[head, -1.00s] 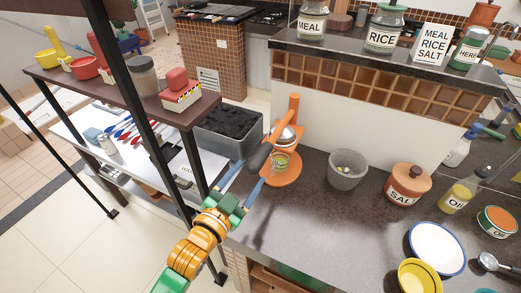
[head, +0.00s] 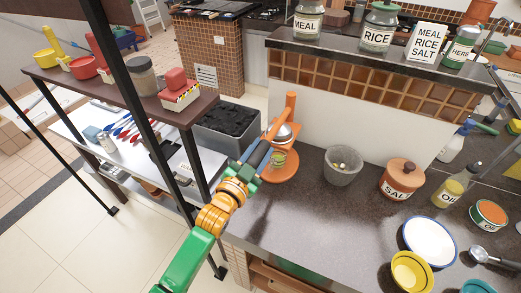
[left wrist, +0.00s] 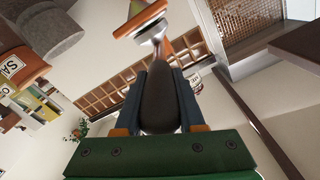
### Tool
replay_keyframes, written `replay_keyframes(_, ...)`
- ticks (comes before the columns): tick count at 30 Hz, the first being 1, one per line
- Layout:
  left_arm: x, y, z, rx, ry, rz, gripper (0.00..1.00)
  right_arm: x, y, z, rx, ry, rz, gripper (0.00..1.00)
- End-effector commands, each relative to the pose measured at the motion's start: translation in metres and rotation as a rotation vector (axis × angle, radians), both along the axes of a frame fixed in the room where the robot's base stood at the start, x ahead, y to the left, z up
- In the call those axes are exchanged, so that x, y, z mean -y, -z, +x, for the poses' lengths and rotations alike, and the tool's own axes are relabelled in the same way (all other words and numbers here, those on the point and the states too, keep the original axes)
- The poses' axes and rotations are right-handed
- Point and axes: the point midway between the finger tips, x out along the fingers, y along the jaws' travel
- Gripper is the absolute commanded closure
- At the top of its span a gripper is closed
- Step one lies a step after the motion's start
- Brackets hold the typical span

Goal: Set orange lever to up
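The orange juicer press (head: 291,108) stands on the dark counter beside the grey bin, with a glass (head: 278,159) on its round orange base. Its lever's dark grip is largely hidden by my left gripper in the head view and appears to slope down toward the lower left. My left gripper (head: 265,146) reaches it from the lower left. My right gripper is out of view.
A grey bowl (head: 343,165), a salt jar (head: 402,178) and a white plate (head: 428,242) stand to the right on the counter. The grey bin (head: 228,138) and a black shelf post (head: 124,90) are at left.

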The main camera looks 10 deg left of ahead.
Motion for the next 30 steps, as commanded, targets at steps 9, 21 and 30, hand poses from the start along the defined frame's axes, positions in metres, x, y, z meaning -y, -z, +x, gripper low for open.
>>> replay_keyframes(9, -0.0002, 0.0003, -0.0001, -0.001, 0.000, 0.000, 1.00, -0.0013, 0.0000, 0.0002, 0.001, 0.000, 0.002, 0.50)
replay_keyframes(21, -0.0003, 0.0005, -0.0002, -0.002, -0.001, 0.001, 1.00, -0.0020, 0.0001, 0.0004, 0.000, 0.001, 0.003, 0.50)
replay_keyframes(30, -0.0004, 0.0007, -0.0002, -0.002, -0.001, 0.001, 1.00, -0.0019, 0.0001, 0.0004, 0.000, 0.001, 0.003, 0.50)
